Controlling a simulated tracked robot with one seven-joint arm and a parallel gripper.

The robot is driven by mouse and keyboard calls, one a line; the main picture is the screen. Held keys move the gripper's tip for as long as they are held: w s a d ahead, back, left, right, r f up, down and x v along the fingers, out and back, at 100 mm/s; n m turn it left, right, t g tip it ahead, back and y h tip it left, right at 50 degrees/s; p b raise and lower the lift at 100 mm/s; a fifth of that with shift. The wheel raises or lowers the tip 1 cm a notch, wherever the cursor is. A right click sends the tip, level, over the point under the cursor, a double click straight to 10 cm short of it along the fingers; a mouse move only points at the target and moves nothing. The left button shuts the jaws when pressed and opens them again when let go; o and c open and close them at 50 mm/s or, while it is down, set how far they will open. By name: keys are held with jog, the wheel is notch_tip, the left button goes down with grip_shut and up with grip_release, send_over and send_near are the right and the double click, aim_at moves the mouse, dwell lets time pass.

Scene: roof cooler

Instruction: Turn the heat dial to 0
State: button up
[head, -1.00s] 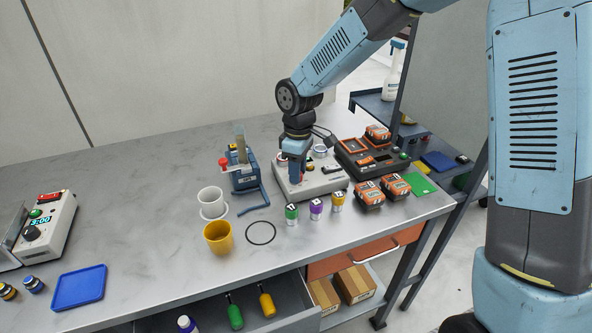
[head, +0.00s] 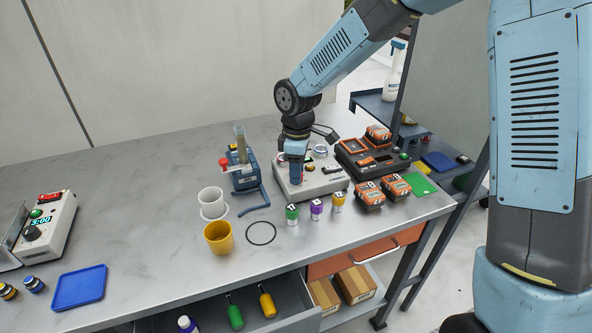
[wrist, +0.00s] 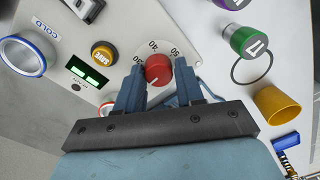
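The heat dial (wrist: 158,70) is a round red knob on a light grey panel, with printed numbers such as 30, 40 and 50 around its upper side. A pale mark on the knob points toward the bottom of the wrist view, slightly left. My gripper (wrist: 159,78) has one blue finger on each side of the knob, closed up against it. The fingers hide the lower numbers of the scale. In the head view my gripper (head: 296,180) points down at the grey control box (head: 322,184), and the dial is mostly hidden there.
A yellow button (wrist: 104,54), a green display (wrist: 88,74) and a ring marked COLD (wrist: 28,54) share the panel. Small capped jars (head: 316,208) stand in front of the box. A battery charger (head: 365,157) is right; a blue device (head: 243,176) is left.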

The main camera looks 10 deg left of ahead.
jog(key=o, duration=0.4)
notch_tip(320, 180, up, 14)
jog(key=shift+w+f, duration=0.2)
jog(key=shift+w, duration=0.1)
dwell(0.4)
jog(key=s+d+r+m+t, duration=0.2)
jog(key=s+d+r+m, duration=0.2)
jog(key=d, duration=0.5)
jog(key=s+d+r+m+t, duration=0.1)
jog(key=s+d+r+m, duration=0.3)
jog(key=d, duration=0.6)
jog(key=s+d+r+m+t, duration=0.25)
jog(key=d+m, duration=0.25)
jog(key=d, duration=0.4)
jog(key=s+d+m, duration=0.5)
jog(key=s+d, duration=0.2)
jog(key=s, duration=0.1)
jog(key=shift+s+f+t, duration=0.2)
jog(key=shift+f+t, duration=0.15)
